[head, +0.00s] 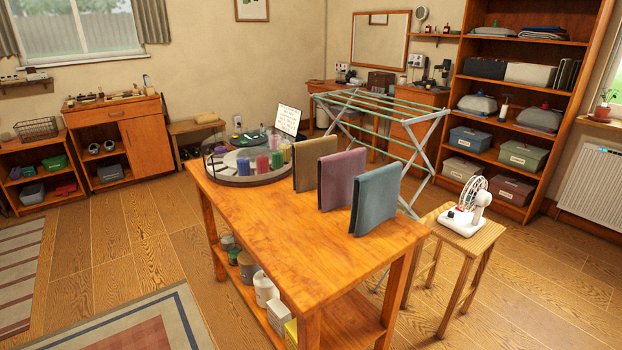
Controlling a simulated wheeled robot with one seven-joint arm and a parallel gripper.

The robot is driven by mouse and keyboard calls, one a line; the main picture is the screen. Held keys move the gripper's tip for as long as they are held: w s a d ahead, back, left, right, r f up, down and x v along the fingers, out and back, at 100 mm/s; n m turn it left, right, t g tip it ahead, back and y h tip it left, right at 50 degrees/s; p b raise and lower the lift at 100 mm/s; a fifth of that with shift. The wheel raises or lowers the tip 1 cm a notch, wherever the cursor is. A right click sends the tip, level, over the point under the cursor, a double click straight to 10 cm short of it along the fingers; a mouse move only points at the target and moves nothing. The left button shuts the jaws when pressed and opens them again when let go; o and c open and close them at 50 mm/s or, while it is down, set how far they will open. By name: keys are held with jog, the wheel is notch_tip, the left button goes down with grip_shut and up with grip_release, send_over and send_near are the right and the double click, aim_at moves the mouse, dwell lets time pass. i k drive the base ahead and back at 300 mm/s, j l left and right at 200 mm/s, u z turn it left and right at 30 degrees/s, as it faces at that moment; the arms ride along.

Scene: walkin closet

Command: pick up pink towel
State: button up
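A pink-mauve towel (342,179) stands upright and folded on the wooden table (290,240). It is the middle one of three folded towels in a row. A tan-brown towel (315,164) stands behind it to the left. A blue-grey towel (376,200) stands in front of it to the right and covers part of its right side. Small gaps show between the towels. My gripper is not in the head view.
A round tray (243,180) with colored jars fills the table's far end. A drying rack (390,120) stands behind the towels. A white fan (467,207) sits on a stool (476,232) at right.

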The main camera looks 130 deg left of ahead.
aim_at(336, 172)
jog(key=u, duration=4.05)
